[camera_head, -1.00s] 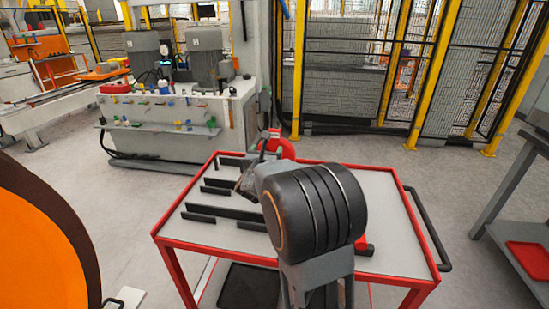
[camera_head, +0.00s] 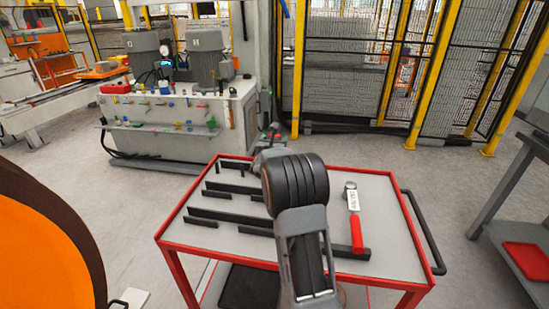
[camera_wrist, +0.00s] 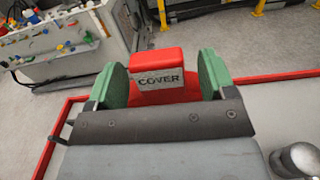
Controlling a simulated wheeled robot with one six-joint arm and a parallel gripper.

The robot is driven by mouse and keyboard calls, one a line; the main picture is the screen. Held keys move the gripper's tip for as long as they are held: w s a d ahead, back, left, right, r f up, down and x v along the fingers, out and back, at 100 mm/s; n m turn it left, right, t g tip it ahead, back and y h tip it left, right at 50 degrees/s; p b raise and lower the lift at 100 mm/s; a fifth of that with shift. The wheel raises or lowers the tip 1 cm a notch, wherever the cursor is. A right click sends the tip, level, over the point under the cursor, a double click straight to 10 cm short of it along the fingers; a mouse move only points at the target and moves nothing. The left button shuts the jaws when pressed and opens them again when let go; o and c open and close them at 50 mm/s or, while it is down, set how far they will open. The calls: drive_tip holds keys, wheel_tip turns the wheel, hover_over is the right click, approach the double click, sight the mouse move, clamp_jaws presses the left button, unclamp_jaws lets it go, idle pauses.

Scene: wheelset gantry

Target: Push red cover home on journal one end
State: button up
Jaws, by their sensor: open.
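The red cover (camera_wrist: 158,66) shows in the wrist view as a red block with a white "COVER" label and a wider red part behind it. My gripper (camera_wrist: 161,78) has its two green finger pads on either side of the block, with the jaws open. I cannot tell whether the pads touch it. In the head view my arm hides most of the gripper, and I cannot make out the cover clearly. No journal end can be made out in either view.
A red-framed cart (camera_head: 205,250) carries dark bars (camera_head: 222,215) and a red-handled tool (camera_head: 354,220). A large orange disc (camera_head: 35,240) stands at left. A grey machine (camera_head: 175,110) and yellow-post fencing (camera_head: 435,80) stand behind. Grey floor is open between.

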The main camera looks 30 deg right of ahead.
drive_tip(key=shift+w+d, duration=0.2)
drive_tip(key=shift+d, duration=0.05)
clamp_jaws()
idle(0.6)
